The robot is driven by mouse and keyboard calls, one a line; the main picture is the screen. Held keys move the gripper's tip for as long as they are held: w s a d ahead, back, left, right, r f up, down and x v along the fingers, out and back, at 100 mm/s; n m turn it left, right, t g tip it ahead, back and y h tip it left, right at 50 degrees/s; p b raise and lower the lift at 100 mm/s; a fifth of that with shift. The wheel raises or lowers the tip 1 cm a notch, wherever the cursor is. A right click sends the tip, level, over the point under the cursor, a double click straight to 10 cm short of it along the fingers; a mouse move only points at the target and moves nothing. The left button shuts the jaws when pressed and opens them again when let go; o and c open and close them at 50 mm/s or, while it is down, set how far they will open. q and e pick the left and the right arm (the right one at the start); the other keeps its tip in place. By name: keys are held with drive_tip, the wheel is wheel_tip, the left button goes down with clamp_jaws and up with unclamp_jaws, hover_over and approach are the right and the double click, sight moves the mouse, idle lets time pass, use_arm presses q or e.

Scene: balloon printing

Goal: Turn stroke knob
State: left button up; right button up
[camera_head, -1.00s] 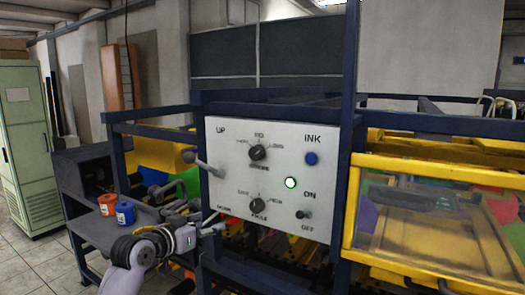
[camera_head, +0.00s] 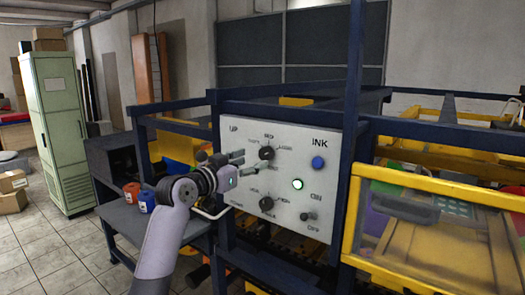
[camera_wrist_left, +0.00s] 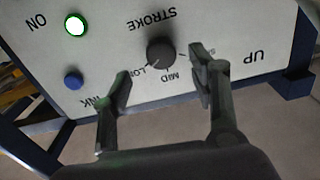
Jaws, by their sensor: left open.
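The stroke knob (camera_head: 267,153) is a round black knob at the top of the white control panel (camera_head: 236,138). It also shows in the left wrist view (camera_wrist_left: 160,52), with LONG, MID and a partly hidden label around it. My left gripper (camera_head: 248,163) is in front of the panel, just left of and below the knob. In the left wrist view my left gripper (camera_wrist_left: 160,70) is open, with one finger on each side of the knob and gaps on both sides. The knob's exact pointer direction is hard to read. My right gripper is out of view.
Below the stroke knob is the angle knob (camera_head: 266,203). To the right are a blue ink button (camera_head: 318,162), a lit green lamp (camera_head: 297,184) and an on/off switch (camera_head: 307,216). Red (camera_head: 131,193) and blue (camera_head: 147,200) ink pots stand on the side shelf.

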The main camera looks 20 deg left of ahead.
sight(263, 156)
use_arm(q)
drive_tip(key=p+x, duration=0.1)
drive_tip(key=x, duration=0.4)
drive_tip(key=shift+r, duration=0.1)
drive_tip(key=shift+w+d+p, duration=0.15)
drive_tip(key=shift+w+p, duration=0.15)
drive_tip(key=shift+w, duration=0.2)
drive_tip(key=c, duration=1.2)
drive_tip(key=shift+o, duration=0.2)
